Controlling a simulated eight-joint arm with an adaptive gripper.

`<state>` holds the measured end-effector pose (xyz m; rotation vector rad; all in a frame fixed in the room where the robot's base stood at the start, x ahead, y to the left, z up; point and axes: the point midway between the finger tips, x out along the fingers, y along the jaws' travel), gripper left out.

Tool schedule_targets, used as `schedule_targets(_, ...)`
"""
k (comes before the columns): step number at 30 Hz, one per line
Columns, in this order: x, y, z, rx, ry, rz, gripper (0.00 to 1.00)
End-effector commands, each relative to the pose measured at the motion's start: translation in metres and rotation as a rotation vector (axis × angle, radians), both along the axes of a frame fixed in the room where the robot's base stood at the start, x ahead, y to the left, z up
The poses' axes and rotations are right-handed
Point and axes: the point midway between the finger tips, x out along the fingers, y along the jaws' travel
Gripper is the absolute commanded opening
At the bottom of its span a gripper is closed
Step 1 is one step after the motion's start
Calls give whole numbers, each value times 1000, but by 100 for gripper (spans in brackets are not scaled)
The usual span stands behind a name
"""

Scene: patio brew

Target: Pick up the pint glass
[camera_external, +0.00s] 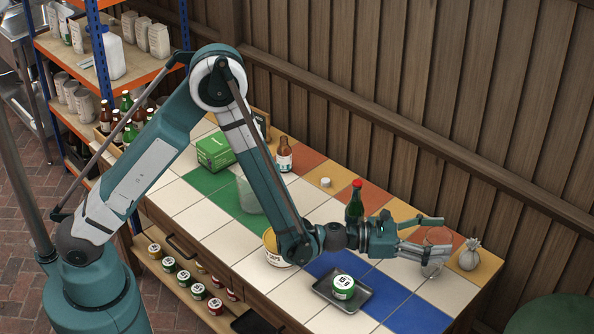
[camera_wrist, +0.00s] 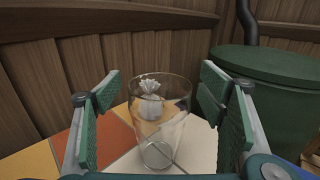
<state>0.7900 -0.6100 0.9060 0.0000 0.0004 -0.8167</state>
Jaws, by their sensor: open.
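The pint glass (camera_wrist: 158,128) is clear and empty-looking. It stands upright on the tiled counter, in the middle of the wrist view. It also shows at the right end of the counter (camera_external: 432,268) in the external view, partly behind my fingers. My gripper (camera_external: 436,235) is open and held roughly level at the glass. In the wrist view my gripper (camera_wrist: 158,96) has its green-padded fingers spread on either side of the glass, with visible gaps. Whether the glass is fully between the pads is hard to tell.
A grey tied pouch (camera_external: 470,255) stands just beyond the glass. A green bottle with a red cap (camera_external: 355,203) stands behind my wrist. The wooden wall (camera_wrist: 50,85) runs behind; a green drum (camera_wrist: 275,85) is at right.

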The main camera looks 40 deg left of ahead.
Motion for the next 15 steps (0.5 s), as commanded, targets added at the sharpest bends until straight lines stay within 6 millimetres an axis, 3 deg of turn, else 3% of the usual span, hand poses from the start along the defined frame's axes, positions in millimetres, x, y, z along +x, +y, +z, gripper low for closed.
schedule_targets(6, 0, 0, 0, 0, 0, 0, 69)
schedule_targets(15, 0, 0, 0, 0, 0, 0, 31)
